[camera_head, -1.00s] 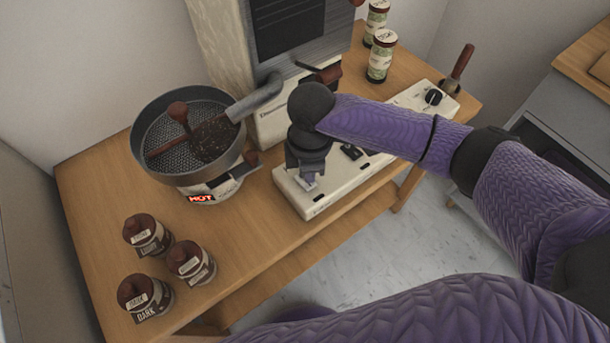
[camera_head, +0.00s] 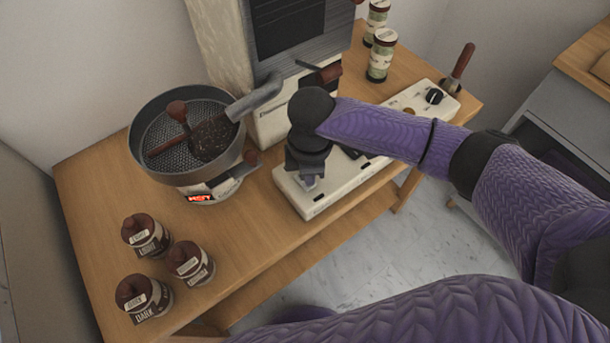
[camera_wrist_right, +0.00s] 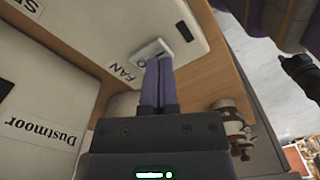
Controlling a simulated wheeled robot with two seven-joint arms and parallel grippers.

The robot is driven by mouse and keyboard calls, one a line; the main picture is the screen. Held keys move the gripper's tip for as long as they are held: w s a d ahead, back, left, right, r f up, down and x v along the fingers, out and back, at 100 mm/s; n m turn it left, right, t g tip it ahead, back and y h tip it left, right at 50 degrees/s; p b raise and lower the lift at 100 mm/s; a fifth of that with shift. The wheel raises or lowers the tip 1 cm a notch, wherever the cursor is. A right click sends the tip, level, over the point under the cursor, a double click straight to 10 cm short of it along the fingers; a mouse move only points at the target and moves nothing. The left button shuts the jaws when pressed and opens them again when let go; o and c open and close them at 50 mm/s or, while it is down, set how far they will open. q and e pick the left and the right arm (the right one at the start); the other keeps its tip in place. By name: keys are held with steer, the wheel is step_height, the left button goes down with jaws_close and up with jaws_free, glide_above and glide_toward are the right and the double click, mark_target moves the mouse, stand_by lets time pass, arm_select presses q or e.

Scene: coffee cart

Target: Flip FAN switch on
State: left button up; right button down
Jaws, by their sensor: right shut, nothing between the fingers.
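The white control panel (camera_head: 345,184) lies along the front of the wooden table. In the right wrist view the FAN label (camera_wrist_right: 122,72) shows on the panel (camera_wrist_right: 158,22), beside a light rocker switch (camera_wrist_right: 150,50). My right gripper (camera_head: 311,183) is shut and empty at the panel's left end. In the wrist view its fingertips (camera_wrist_right: 159,64) are right at the switch and cover part of it. I cannot tell whether they touch it or which way it is tipped. My left gripper is not in view.
Several labelled jars stand on the table, including a dark jar (camera_head: 143,296).

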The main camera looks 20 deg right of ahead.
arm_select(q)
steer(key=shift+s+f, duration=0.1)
arm_select(e)
steer(key=shift+f, duration=0.3)
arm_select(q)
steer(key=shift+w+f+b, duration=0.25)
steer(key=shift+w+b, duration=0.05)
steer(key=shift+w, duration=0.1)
arm_select(e)
steer(key=shift+f, duration=0.45)
steer(key=shift+r, duration=0.25)
step_height(320, 180, up, 2)
steer(key=p, duration=0.3)
steer(key=shift+r, duration=0.25)
step_height(320, 180, up, 4)
steer(key=p, duration=0.4)
steer(key=shift+f, duration=0.1)
steer(key=shift+r+p, duration=0.25)
steer(key=shift+p, duration=0.3)
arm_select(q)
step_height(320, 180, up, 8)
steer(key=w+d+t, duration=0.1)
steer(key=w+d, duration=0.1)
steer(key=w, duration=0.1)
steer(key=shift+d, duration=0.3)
arm_select(e)
steer(key=shift+f, duration=0.1)
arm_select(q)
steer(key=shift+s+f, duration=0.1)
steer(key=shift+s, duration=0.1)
